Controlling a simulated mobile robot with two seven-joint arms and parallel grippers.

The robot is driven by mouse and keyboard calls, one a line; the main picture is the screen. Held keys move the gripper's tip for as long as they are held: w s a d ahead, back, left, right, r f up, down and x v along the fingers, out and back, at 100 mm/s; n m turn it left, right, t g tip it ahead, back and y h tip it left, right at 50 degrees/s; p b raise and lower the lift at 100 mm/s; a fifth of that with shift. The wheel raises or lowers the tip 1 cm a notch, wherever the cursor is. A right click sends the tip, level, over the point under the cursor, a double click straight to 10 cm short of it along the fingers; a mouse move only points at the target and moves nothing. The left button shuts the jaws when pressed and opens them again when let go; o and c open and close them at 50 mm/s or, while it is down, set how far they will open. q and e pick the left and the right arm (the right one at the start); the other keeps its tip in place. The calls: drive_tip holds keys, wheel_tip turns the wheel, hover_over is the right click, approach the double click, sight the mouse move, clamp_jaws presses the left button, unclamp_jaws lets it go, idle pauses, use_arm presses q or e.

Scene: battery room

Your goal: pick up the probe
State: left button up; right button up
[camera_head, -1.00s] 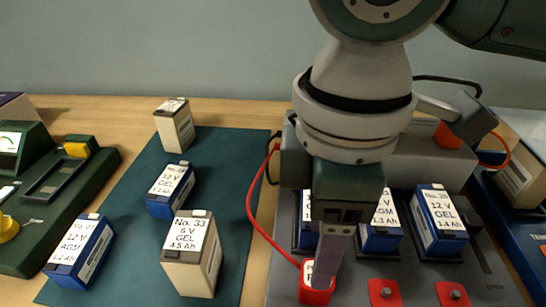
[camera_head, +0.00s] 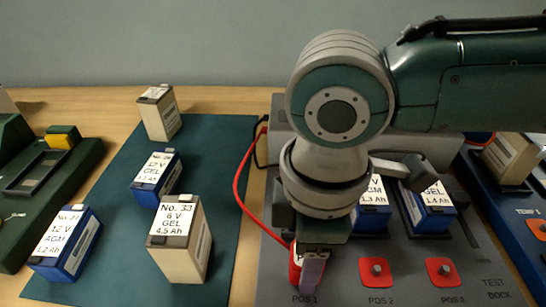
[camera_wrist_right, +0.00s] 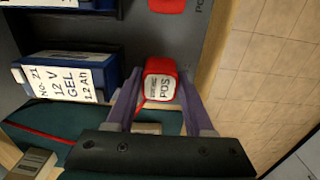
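The probe (camera_head: 294,262) is a red block with a white label, at the POS 1 place on the grey test dock (camera_head: 400,285). A red cable runs from its area up to the back of the dock. In the right wrist view the probe (camera_wrist_right: 160,84) shows its label reading POS. My right gripper (camera_head: 312,265) is over it and partly hides it in the head view. In the right wrist view its two fingers (camera_wrist_right: 160,78) stand apart, one on each side of the probe, with narrow gaps apparent. Whether they touch it is hard to see. My left gripper is not in view.
Blue batteries (camera_head: 428,206) stand in the dock behind red buttons (camera_head: 376,272); one labelled No. 21 (camera_wrist_right: 70,78) is close beside the right gripper. Several batteries stand on the green mat (camera_head: 215,150). A green tester (camera_head: 50,175) is at the left, a blue unit (camera_head: 500,195) at the right.

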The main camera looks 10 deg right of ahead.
clamp_jaws()
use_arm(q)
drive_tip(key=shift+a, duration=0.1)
use_arm(e)
drive_tip(key=shift+r, duration=0.1)
